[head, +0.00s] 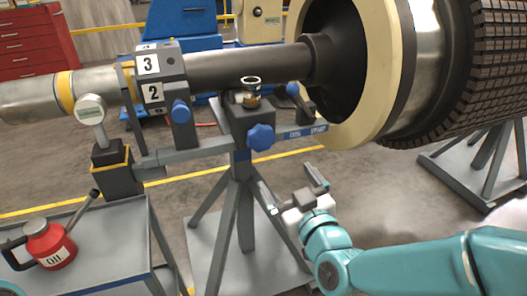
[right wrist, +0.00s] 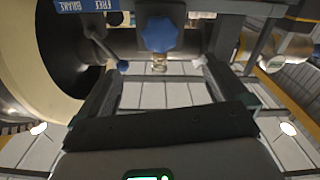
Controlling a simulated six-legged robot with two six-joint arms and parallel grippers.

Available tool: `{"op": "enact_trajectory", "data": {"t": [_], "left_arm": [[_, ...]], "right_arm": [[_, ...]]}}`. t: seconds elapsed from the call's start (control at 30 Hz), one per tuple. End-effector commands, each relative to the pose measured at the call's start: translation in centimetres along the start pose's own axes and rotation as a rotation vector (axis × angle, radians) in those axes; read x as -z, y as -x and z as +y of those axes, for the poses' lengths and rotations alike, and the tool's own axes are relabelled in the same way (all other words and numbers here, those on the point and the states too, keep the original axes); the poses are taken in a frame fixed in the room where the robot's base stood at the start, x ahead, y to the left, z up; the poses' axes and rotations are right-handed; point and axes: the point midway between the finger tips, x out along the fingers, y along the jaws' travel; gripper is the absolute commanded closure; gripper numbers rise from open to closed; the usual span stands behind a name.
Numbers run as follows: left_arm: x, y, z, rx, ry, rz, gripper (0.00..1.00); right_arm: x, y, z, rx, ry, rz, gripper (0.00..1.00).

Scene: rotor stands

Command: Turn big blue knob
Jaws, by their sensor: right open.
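The big blue knob (head: 261,137) is star-shaped and sits on the front of the dark block atop the grey stand, below the shaft. It also shows in the right wrist view (right wrist: 160,34), top centre, beyond the fingers. My right gripper (head: 293,190) is open and empty, below and a little right of the knob in the head view. In the right wrist view its two fingers (right wrist: 160,75) are spread, with the knob between their directions but apart from both. My left gripper is not in view.
A smaller blue knob (head: 181,111) is on the numbered clamp. A blue-tipped lever (head: 293,89) is by the brake label (head: 305,132). The large rotor (head: 370,60) is at upper right. A red oil can (head: 48,245) stands on the grey cart (head: 105,240). Floor around the stand is open.

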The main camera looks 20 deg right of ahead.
Motion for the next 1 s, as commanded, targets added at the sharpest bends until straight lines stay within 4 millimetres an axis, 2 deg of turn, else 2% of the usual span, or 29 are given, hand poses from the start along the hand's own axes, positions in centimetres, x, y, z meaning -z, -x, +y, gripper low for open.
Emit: {"op": "enact_trajectory", "data": {"t": [0.07,0.4,0.6,0.8,1.0], "left_arm": [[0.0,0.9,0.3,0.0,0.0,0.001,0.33],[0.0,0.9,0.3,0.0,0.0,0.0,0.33],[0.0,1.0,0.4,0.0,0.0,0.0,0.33],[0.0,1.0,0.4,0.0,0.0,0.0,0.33],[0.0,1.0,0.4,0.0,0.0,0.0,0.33]], "right_arm": [[0.3,-1.5,0.1,0.001,0.0,-0.003,0.0],[0.0,-9.6,0.0,0.0,-0.001,-0.002,0.0],[0.0,-13.3,0.0,0.001,-0.001,-0.002,0.0],[0.0,-15.0,0.0,0.001,-0.001,-0.002,0.0],[0.0,-15.2,0.0,0.001,-0.001,-0.002,0.0]]}}
